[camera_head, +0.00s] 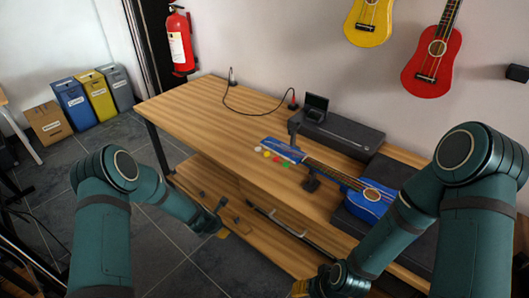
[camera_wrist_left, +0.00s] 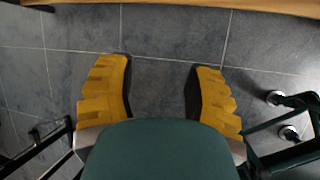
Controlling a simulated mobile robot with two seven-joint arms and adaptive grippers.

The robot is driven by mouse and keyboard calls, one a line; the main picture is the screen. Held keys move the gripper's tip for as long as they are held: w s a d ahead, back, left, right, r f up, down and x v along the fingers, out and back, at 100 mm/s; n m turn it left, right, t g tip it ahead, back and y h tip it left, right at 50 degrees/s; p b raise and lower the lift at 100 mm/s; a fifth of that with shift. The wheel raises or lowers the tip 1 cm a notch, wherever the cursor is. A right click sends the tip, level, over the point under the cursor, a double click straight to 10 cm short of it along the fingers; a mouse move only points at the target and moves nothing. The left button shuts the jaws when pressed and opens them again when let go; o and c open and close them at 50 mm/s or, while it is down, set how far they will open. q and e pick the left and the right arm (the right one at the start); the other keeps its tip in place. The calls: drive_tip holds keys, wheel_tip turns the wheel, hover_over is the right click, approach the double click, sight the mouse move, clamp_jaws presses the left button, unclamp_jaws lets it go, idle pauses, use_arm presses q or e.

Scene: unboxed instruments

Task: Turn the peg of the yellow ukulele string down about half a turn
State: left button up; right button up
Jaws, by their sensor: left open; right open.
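The blue ukulele (camera_head: 370,203) lies on the wooden workbench, its body at the right and its neck running up and left to the headstock (camera_head: 284,148). Coloured round pegs line the near side of the headstock: white, the yellow peg (camera_head: 266,153), red and green. My left gripper (camera_head: 221,231) is low in front of the bench, well below and left of the pegs. In the left wrist view its yellow fingers (camera_wrist_left: 160,90) are wide apart with only floor between them. My right gripper (camera_head: 306,288) is at the bottom edge, partly cut off, away from the ukulele, and open.
The workbench (camera_head: 195,110) has free room on its left. A dark case (camera_head: 340,132) with a small black device (camera_head: 315,107) stands at the back by a cable. A lower shelf and a front handle bar lie below. Yellow and red ukuleles (camera_head: 433,62) hang on the wall.

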use_arm(q)
drive_tip(key=s+d+n+g+h+p, duration=0.1)
drive_tip(key=s+d+n+g+h, duration=0.1)
drive_tip(key=s+d+n+h, duration=0.3)
drive_tip(key=n+t+h+p, duration=0.4)
drive_tip(key=n+t, duration=0.7)
drive_tip(key=n, duration=1.3)
approach(265, 155)
drive_tip(key=shift+m+h, duration=0.3)
drive_tip(key=b+x, duration=0.1)
drive_tip(key=x, duration=0.5)
drive_tip(key=b+x, duration=0.1)
drive_tip(key=x, duration=0.3)
drive_tip(key=shift+w+a+f+b, duration=0.15)
drive_tip(key=shift+f+b, duration=0.15)
drive_tip(key=shift+b, duration=0.05)
clamp_jaws()
